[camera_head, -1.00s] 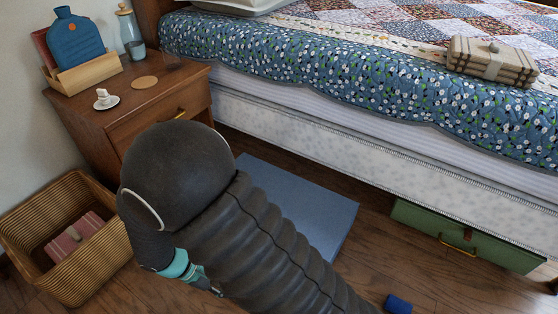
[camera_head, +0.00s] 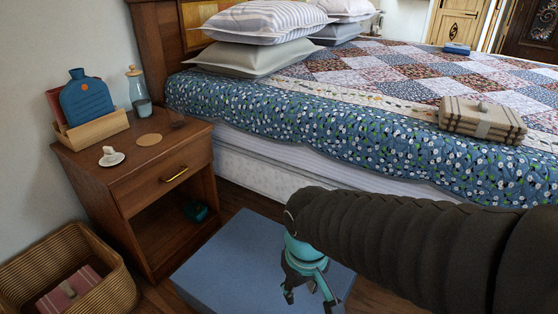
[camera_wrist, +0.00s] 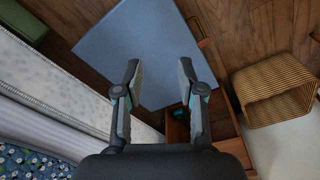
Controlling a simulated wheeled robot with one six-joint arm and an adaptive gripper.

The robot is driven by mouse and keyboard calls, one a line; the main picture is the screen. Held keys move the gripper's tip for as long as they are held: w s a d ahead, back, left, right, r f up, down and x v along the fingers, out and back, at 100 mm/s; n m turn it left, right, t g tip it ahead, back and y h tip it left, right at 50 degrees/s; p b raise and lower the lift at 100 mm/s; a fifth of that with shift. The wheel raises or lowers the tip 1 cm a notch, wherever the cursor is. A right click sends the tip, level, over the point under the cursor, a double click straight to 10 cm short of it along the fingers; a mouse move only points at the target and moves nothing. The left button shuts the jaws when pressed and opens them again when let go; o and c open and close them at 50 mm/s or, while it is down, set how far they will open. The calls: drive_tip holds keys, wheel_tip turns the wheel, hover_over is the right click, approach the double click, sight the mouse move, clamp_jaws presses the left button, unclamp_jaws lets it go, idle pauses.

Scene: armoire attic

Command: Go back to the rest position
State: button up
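My gripper (camera_head: 311,288) hangs at the end of my dark, ribbed arm, above the blue mat (camera_head: 222,262) on the floor between the nightstand and the bed. In the wrist view, the two fingers of my gripper (camera_wrist: 160,85) stand wide apart with nothing between them. The blue mat also shows past the fingertips there (camera_wrist: 130,40).
A wicker basket (camera_head: 115,285) stands at lower left. The bed (camera_head: 300,115) carries pillows and a folded beige bundle (camera_head: 482,120). A teal object (camera_head: 197,212) lies in the nightstand.

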drive_tip(key=s+d+r+m+t, duration=0.1)
drive_tip(key=d+r+m+t, duration=0.1)
drive_tip(key=d+r, duration=0.3)
drive_tip(key=s+d+r+m+t+p, duration=0.1)
drive_tip(key=d+r+m+t, duration=0.1)
drive_tip(key=d+r, duration=0.3)
drive_tip(key=shift+s+d+r+m, duration=0.4)
drive_tip(key=shift+d+m, duration=0.2)
drive_tip(key=shift+d, duration=0.15)
drive_tip(key=shift+o, duration=0.3)
idle(1.0)
